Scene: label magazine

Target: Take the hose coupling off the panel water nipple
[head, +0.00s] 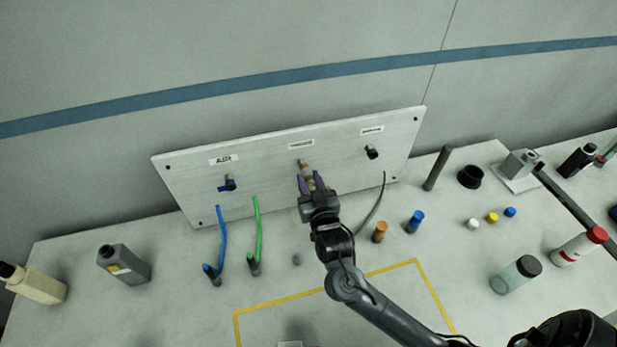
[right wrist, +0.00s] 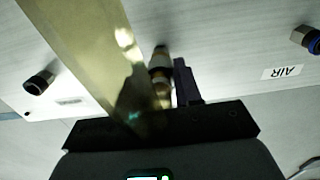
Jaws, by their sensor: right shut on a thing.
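The upright panel (head: 270,165) carries three fittings in a row. The left fitting (head: 228,184), blue and black, sits under an AIR label; the right one (head: 372,152) is dark. At the middle, a brass-coloured hose coupling (head: 306,170) points at the panel under a small label too blurred to read. My right gripper (head: 311,184) is shut on the coupling, its purple fingers on either side. In the right wrist view the coupling (right wrist: 160,72) shows beside one purple finger. The water nipple is hidden, and I cannot tell whether the coupling still sits on it. My left gripper is not in view.
A wide gold band (right wrist: 95,50) crosses close to the wrist camera; I cannot tell what it is. Blue (head: 221,240) and green (head: 256,235) hoses stand left of my arm. Bottles, caps and a grey block (head: 519,163) stand right. The yellow-taped area (head: 290,307) looks mostly clear.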

